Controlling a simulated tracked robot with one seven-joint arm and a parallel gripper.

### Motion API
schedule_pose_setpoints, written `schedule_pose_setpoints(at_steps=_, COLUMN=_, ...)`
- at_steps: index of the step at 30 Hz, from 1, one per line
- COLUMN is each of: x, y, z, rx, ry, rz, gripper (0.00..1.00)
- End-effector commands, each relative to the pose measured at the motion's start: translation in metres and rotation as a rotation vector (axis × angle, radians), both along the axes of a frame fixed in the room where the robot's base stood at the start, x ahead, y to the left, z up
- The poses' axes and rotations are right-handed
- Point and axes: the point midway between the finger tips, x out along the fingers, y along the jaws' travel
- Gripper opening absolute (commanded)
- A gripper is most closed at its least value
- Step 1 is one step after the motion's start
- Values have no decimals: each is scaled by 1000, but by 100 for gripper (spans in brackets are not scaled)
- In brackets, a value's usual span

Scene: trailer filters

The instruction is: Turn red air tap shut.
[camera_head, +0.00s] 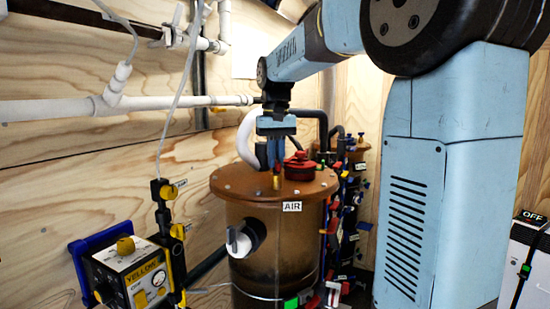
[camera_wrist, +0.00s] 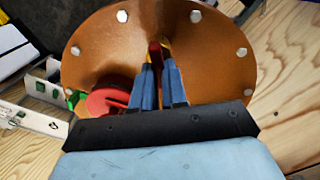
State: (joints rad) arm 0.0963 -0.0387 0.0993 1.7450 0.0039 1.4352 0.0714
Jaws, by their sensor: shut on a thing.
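My gripper (camera_head: 275,160) points down over the lid of the brown filter tank (camera_head: 265,245), which bears an "AIR" label (camera_head: 291,206). Its blue fingers are shut on a small tap; in the wrist view the fingertips (camera_wrist: 159,66) are close together around it. Of the air tap, a brass stem (camera_head: 276,182) shows below the fingers in the head view, and a bit of brass and red (camera_wrist: 155,48) shows between them in the wrist view. Most of its handle is hidden, so I cannot tell its angle.
A larger round red cap (camera_head: 299,168) sits on the lid right beside my fingers; it also shows in the wrist view (camera_wrist: 108,101). Bolts ring the lid. A white-handled valve (camera_head: 238,243) is on the tank's front.

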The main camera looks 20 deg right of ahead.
Motion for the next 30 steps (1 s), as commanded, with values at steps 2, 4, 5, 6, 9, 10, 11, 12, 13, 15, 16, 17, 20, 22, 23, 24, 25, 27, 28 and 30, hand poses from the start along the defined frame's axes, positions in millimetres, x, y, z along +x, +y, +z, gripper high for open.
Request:
schedule_pose_setpoints(at_steps=2, x=0, y=-1, z=0, rx=-1, ry=-1, rz=-71, gripper=0)
schedule_pose_setpoints(at_steps=4, x=0, y=-1, z=0, rx=-1, ry=-1, rz=-137, gripper=0)
schedule_pose_setpoints(at_steps=5, x=0, y=-1, z=0, rx=-1, ry=-1, rz=-165, gripper=0)
schedule_pose_setpoints(at_steps=6, x=0, y=-1, z=0, rx=0, ry=-1, rz=-202, gripper=0)
schedule_pose_setpoints(at_steps=9, x=-1, y=-2, z=0, rx=0, ry=-1, rz=-291, gripper=0)
schedule_pose_setpoints(at_steps=10, x=-1, y=-2, z=0, rx=0, ry=-1, rz=-316, gripper=0)
schedule_pose_setpoints(at_steps=11, x=-1, y=-2, z=0, rx=0, ry=-1, rz=-341, gripper=0)
schedule_pose_setpoints(at_steps=12, x=-1, y=-2, z=0, rx=0, ry=-1, rz=-373, gripper=0)
schedule_pose_setpoints(at_steps=13, x=-1, y=-2, z=0, rx=0, ry=-1, rz=-397, gripper=0)
schedule_pose_setpoints(at_steps=15, x=-1, y=-3, z=0, rx=0, ry=-1, rz=-447, gripper=0)
schedule_pose_setpoints(at_steps=16, x=-1, y=-3, z=0, rx=0, ry=-1, rz=-466, gripper=0)
schedule_pose_setpoints(at_steps=17, x=-1, y=-3, z=0, rx=0, ry=-1, rz=-485, gripper=0)
schedule_pose_setpoints(at_steps=20, x=-1, y=-3, z=0, rx=0, ry=-1, rz=-540, gripper=0)
schedule_pose_setpoints(at_steps=22, x=-1, y=-3, z=0, rx=0, ry=-1, rz=-571, gripper=0)
schedule_pose_setpoints(at_steps=23, x=-1, y=-3, z=0, rx=0, ry=-1, rz=-582, gripper=0)
schedule_pose_setpoints(at_steps=24, x=-1, y=-4, z=0, rx=0, ry=-1, rz=-595, gripper=0)
schedule_pose_setpoints(at_steps=25, x=-1, y=-4, z=0, rx=0, ry=-1, rz=-605, gripper=0)
schedule_pose_setpoints(at_steps=27, x=-2, y=-4, z=0, rx=0, ry=-1, rz=-620, gripper=0)
schedule_pose_setpoints(at_steps=28, x=-2, y=-4, z=0, rx=0, ry=-1, rz=-626, gripper=0)
schedule_pose_setpoints(at_steps=30, x=-2, y=-4, z=0, rx=0, ry=-1, rz=-637, gripper=0)
